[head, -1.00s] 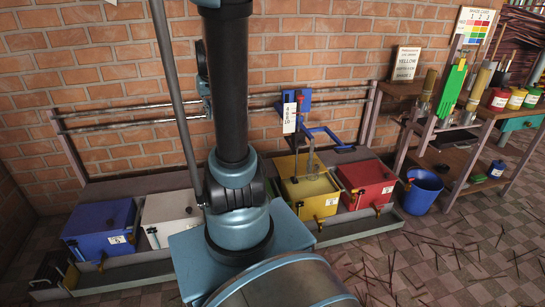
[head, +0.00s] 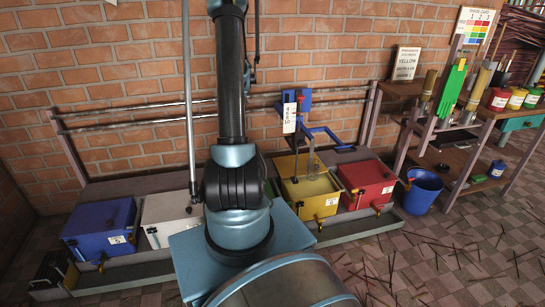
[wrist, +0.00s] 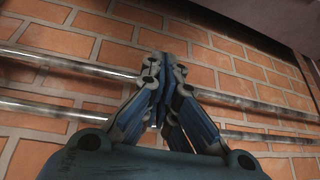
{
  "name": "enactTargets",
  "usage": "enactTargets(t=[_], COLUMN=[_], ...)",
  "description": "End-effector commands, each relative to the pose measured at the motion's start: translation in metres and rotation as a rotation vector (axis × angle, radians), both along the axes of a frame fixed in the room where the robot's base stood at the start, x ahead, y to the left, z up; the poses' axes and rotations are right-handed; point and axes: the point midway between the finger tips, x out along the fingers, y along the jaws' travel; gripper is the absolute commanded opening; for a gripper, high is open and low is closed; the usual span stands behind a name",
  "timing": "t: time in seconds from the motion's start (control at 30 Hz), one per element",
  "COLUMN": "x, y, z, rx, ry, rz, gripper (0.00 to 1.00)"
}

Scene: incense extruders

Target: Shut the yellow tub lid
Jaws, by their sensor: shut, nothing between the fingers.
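In the head view my gripper is not clearly visible.
A blue tub (head: 98,222) and a white tub (head: 168,207) with closed tops stand left. A red tub (head: 366,182) stands right of the yellow one. A blue bucket (head: 422,190) is beside the shelves. Metal rails (head: 120,123) run along the wall. Sticks litter the floor at right.

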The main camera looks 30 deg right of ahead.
Motion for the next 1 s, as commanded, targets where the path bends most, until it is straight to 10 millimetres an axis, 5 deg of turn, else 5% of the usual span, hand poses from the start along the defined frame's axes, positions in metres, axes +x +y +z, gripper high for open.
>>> enactTargets(t=[0.5,0.8,1.0], x=[0.066,0.073,0.069], y=[-0.122,-0.184,-0.209], z=[-0.144,-0.241,-0.287], rx=[-0.022,-0.043,-0.053], ry=[-0.09,-0.139,-0.162], rz=[-0.055,-0.088,-0.104], gripper=[0.0,0.0,0.0])
